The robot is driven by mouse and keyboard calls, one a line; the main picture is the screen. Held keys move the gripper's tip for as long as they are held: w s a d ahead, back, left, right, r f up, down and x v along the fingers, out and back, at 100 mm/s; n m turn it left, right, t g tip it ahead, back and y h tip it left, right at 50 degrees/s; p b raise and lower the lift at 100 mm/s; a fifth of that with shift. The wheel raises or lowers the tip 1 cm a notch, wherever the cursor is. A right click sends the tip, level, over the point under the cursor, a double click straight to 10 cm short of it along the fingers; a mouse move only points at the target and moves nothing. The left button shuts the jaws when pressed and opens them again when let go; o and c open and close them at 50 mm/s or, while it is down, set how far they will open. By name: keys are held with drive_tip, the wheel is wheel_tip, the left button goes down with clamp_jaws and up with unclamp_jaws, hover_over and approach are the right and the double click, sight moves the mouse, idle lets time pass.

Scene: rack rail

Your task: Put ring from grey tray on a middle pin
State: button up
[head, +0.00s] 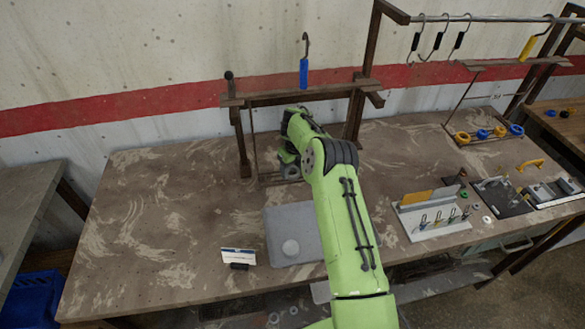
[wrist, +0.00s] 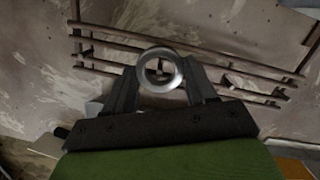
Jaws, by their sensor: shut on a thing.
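My gripper (wrist: 160,82) is shut on a silver-grey ring (wrist: 150,84), held between the two fingers in the wrist view. A small dark upright piece shows through the ring's hole; I cannot tell whether it is a pin inside the ring or something behind it. In the head view my gripper (head: 288,157) is at the left wooden rack (head: 300,95), near its low rail, largely hidden by my arm.
A blue-handled hook (head: 304,72) and a dark knob (head: 229,84) are on the rack's upper bar. A label card (head: 238,256) stands left of the tray. At right are a rack with coloured rings (head: 481,134) and a grey key stand (head: 433,220). The table's left is clear.

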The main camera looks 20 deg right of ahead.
idle(0.3)
drive_tip(key=o, duration=1.1)
drive_tip(key=shift+o, duration=0.2)
wheel_tip(320, 180, up, 7)
drive_tip(key=s, duration=0.1)
